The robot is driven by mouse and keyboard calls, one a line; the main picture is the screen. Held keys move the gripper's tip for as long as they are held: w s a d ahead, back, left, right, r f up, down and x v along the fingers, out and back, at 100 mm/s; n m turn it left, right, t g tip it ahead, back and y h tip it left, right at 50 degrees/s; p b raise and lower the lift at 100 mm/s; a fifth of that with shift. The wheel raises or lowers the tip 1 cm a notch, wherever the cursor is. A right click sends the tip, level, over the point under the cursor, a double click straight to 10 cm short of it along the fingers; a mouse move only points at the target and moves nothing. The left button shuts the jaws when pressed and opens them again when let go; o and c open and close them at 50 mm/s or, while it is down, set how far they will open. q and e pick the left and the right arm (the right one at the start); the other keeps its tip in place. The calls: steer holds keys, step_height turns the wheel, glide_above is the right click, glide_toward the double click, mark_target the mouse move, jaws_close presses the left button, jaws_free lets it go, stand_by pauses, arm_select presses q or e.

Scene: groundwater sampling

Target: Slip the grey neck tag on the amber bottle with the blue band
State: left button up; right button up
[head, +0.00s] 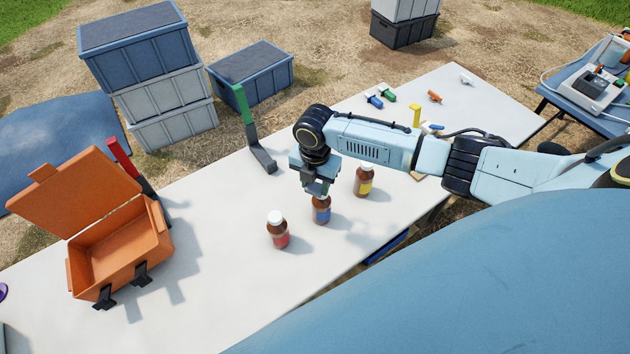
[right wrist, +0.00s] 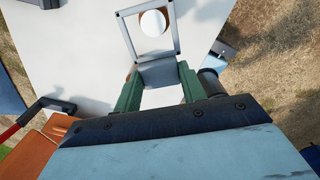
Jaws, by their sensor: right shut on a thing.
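The amber bottle with the blue band (head: 321,214) stands upright on the white table, directly below my right gripper (head: 317,184). My gripper hides its top in the head view. In the right wrist view, my right gripper (right wrist: 160,86) has its green fingers shut on the tab of the grey neck tag (right wrist: 176,34), a square open frame. A white bottle cap (right wrist: 153,22) shows inside the frame's opening. I cannot tell whether the frame is above the cap or down around the neck. My left gripper is not in view.
A red-band bottle (head: 278,236) and a yellow-band bottle (head: 364,184) stand close on either side. An open orange case (head: 118,255) is at the left. A green-topped upright stand (head: 246,115) is behind. Small coloured parts (head: 387,95) lie towards the far end of the table (head: 215,290).

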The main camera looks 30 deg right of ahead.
steer(key=shift+f+b, duration=1.7)
steer(key=shift+f, duration=0.7)
steer(key=shift+p, duration=0.45)
steer(key=shift+f, duration=0.15)
steer(key=shift+f+b, duration=1.4)
steer(key=shift+f, duration=0.35)
steer(key=o, duration=0.8)
steer(key=shift+o, duration=0.2)
step_height(320, 180, up, 14)
steer(key=shift+f, duration=0.25)
